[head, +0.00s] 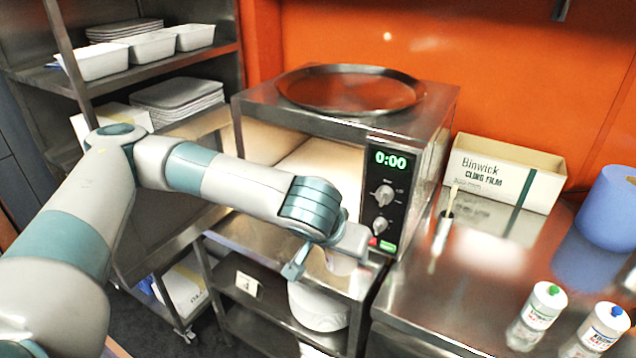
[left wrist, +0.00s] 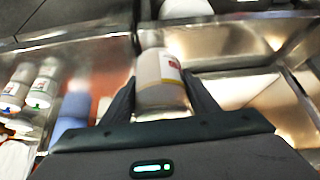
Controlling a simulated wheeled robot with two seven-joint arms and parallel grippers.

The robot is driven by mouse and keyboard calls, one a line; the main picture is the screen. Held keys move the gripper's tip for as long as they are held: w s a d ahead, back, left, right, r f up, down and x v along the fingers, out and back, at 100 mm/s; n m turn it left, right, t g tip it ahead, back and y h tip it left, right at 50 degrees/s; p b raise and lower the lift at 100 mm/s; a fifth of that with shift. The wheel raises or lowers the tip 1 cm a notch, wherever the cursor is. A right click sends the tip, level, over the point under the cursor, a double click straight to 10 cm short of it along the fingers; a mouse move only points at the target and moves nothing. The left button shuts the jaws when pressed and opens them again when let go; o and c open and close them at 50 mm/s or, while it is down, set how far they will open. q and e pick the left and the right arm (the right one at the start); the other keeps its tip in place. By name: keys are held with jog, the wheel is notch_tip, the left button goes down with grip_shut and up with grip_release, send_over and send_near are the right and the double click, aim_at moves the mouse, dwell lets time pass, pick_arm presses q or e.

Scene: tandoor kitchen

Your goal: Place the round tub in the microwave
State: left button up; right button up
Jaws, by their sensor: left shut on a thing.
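My left gripper (head: 325,258) is shut on the round tub, in front of the microwave's lower front edge. In the left wrist view the tub (left wrist: 160,82) is a pale cylinder with a red and yellow label, between the two fingers. In the head view the arm and gripper hide most of the tub. The steel microwave (head: 412,162) stands on the counter, its display reading 0:00 above two knobs. My forearm crosses its front. A pale, shiny area shows behind the arm; I cannot clearly tell the door's position. My right gripper is not in view.
A round dark tray (head: 350,88) lies on top of the microwave. To the right are a cling film box (head: 500,172), a blue container (head: 610,205) and two white bottles (head: 540,312). A white round container (head: 318,308) sits below on a shelf. Racks with trays stand left.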

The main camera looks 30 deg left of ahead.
pick_arm(q)
jog(key=shift+w, duration=0.1)
jog(key=w+a+f+p, duration=0.2)
jog(key=w+a, duration=0.3)
jog(key=a, duration=0.5)
jog(key=w+a+f+p, duration=0.2)
jog(key=w+a+f, duration=0.2)
jog(key=a, duration=0.7)
jog(key=shift+w+f+m, duration=0.3)
jog(key=shift+w, duration=0.8)
jog(key=shift+a+p, duration=0.1)
jog(key=shift+p, duration=0.2)
